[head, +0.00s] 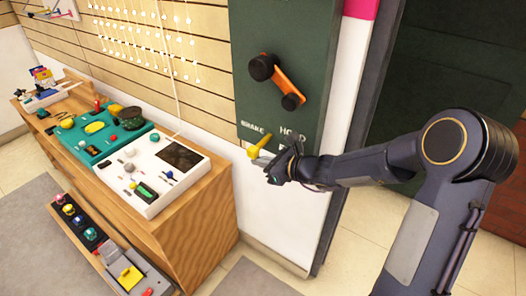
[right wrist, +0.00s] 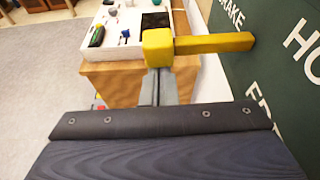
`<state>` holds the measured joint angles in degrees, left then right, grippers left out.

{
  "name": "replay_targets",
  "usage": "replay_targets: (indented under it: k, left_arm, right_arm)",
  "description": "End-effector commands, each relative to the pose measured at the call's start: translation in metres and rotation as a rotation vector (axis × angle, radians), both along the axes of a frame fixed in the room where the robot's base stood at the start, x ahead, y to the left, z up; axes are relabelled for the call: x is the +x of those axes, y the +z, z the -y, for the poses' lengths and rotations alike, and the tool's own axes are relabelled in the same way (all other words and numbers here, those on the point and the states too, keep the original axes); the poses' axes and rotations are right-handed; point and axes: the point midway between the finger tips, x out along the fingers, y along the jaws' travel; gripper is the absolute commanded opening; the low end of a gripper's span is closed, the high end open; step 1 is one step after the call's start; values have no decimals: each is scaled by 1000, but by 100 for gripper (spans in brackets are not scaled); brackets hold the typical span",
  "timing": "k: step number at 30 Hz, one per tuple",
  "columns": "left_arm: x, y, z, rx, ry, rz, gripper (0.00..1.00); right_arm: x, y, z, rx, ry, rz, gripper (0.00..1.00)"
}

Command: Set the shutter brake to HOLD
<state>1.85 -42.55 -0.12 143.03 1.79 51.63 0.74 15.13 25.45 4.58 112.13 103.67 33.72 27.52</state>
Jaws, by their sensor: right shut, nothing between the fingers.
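The shutter brake is a yellow lever (head: 254,151) low on the dark green wall panel (head: 287,30), beside the words BRAKE and HOLD. A lower word, starting with FR in the right wrist view, is mostly hidden in the head view. In the right wrist view the yellow lever (right wrist: 212,43) runs from a blocky end at the fingertips towards the panel. My right gripper (head: 268,162) is shut and empty. Its fingertips (right wrist: 158,80) are close against the lever's blocky end; I cannot tell whether they touch. My left gripper is out of view.
An orange crank with black knobs (head: 280,78) is higher on the panel. A wooden cabinet (head: 190,215) to the left carries a white control box (head: 150,205) and a teal box (head: 75,143). A lower shelf holds more devices. Open floor lies in front.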

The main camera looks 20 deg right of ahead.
Motion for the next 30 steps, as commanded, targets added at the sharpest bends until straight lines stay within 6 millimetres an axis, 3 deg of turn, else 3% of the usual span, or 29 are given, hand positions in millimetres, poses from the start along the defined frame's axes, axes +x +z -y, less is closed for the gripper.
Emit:
replay_targets:
  k: [1,3,12,19,30]
  left_arm:
    - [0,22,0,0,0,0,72]
    - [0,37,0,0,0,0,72]
    - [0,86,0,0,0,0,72]
    - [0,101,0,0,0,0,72]
    - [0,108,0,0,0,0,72]
  right_arm:
    - [0,16,-1,36,0,-28,0]
    - [-1,21,-1,88,-1,-69,0]
    - [-1,41,-2,287,-1,-223,0]
    - [0,49,-1,362,-1,-281,0]
    - [1,54,1,360,0,-277,0]
